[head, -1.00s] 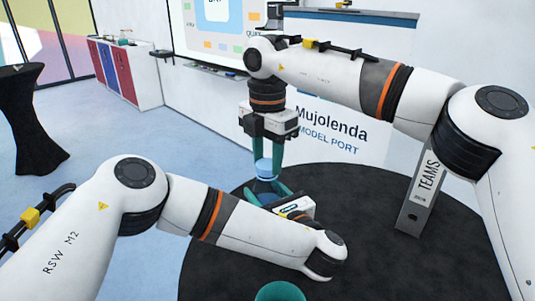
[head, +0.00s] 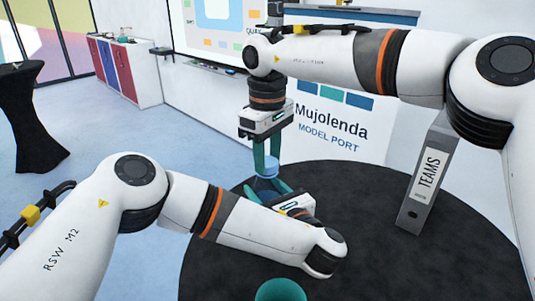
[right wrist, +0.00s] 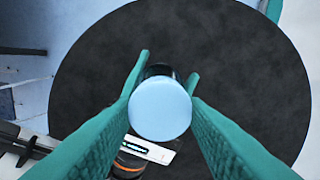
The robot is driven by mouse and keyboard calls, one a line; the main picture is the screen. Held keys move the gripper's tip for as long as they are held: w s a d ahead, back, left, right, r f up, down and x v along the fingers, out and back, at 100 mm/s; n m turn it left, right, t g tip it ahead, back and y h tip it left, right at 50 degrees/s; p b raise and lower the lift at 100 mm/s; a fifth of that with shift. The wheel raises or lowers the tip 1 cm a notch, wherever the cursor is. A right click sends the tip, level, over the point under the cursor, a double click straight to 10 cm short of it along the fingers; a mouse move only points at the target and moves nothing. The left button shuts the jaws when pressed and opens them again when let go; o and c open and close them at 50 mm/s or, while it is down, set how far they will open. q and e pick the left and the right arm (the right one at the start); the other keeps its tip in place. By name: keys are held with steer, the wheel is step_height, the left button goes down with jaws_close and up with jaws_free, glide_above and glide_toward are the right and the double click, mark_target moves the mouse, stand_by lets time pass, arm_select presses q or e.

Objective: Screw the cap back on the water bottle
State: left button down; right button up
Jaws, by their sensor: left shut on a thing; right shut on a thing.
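The light blue cap (head: 266,165) is between the teal fingers of my right gripper (head: 266,163), which points straight down and is shut on it. In the right wrist view the cap (right wrist: 160,109) is seen from above, with a dark part showing just behind it. The water bottle (head: 265,186) is below the cap, above the dark table, with my left gripper (head: 267,189) shut around it from the side. The bottle is mostly hidden by fingers. I cannot tell whether the cap is seated on its neck.
A round black table (head: 400,255) lies under both grippers. A grey binder marked TEAMS (head: 427,180) stands on its right side, below my right arm. A teal cup-like object (head: 281,291) is at the near edge of the picture. The table's right half is largely clear.

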steer(key=o, duration=1)
steer(key=shift+r, duration=2.3)
steer(key=shift+c, duration=0.2)
